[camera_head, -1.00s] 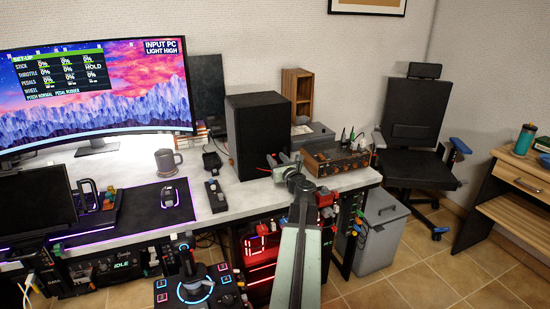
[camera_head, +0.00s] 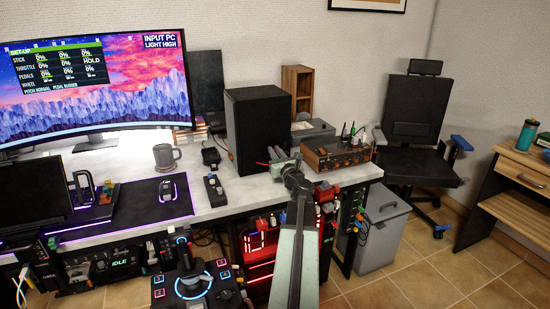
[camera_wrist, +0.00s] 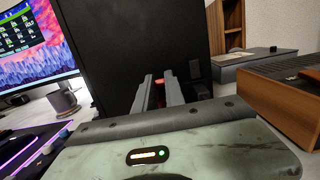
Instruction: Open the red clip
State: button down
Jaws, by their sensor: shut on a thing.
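My gripper (camera_head: 279,153) is in front of the black speaker, above the desk. In the wrist view, its two grey fingers (camera_wrist: 160,90) are close together with small red parts of the red clip (camera_wrist: 163,75) showing between them. The fingers are shut on the clip and hide most of it. In the head view, a thin red bit of it (camera_head: 262,163) sticks out left of the fingertips. Whether its jaws are apart cannot be told.
The black speaker (camera_head: 259,125) stands close behind the gripper. A wood-sided box with knobs (camera_head: 338,157) is to the right. A mug (camera_head: 164,157) and a small black switch box (camera_head: 215,191) are to the left. Red and black gear hangs below the desk's front edge.

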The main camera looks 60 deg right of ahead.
jog(key=c, duration=1.4)
grip_release()
jog(key=v, duration=0.8)
jog(key=shift+b, duration=0.4)
